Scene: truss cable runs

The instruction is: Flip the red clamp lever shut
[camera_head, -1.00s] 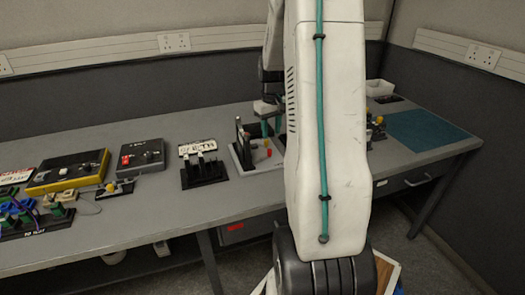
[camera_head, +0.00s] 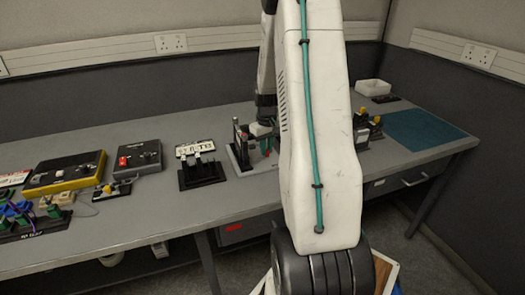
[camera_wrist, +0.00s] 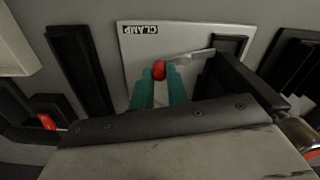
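The clamp is a pale plate marked CLAMP (camera_wrist: 128,45) with a grey metal lever bar (camera_wrist: 190,57) across it in the wrist view. The lever ends in a red knob (camera_wrist: 159,70). My gripper (camera_wrist: 160,78) has two teal fingers, one on each side of the knob at their tips. The fingers stand apart by about the knob's width; I cannot tell whether they press on it. In the head view my gripper (camera_head: 265,145) is low over the clamp station, whose plate and lever are largely hidden by my arm and fingers.
A dark upright post (camera_head: 237,135) stands on the station just left of my gripper. A black stand with a white label (camera_head: 194,147) is further left, then a grey box (camera_head: 138,157) with a red switch. Yellow-knobbed fixtures (camera_head: 376,120) and a teal mat (camera_head: 422,131) lie right.

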